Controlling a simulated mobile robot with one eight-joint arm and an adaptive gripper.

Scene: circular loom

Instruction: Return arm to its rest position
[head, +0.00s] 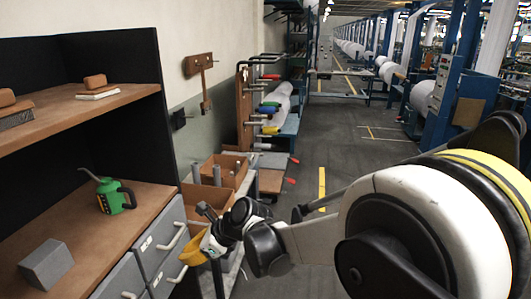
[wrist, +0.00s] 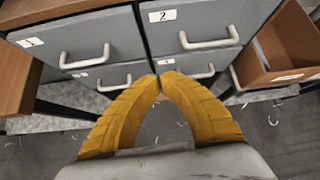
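My arm reaches from the lower right of the head view toward the drawer unit, and my gripper (head: 192,247) is at its far end, right of the grey drawers (head: 158,238). In the wrist view, the two yellow fingers of my gripper (wrist: 161,77) meet at their tips. I see nothing held between them. The fingers point toward the grey drawer fronts (wrist: 100,28), which have metal handles and number labels and look shut. I cannot tell the exact gap between fingertips and drawers.
The wooden shelves at left hold a green oil can (head: 113,194), a grey block (head: 46,264) and brushes. Brown boxes (head: 225,172) stand beyond my gripper; one open box (wrist: 285,45) is at right in the wrist view. The aisle floor (head: 345,140) is clear farther back.

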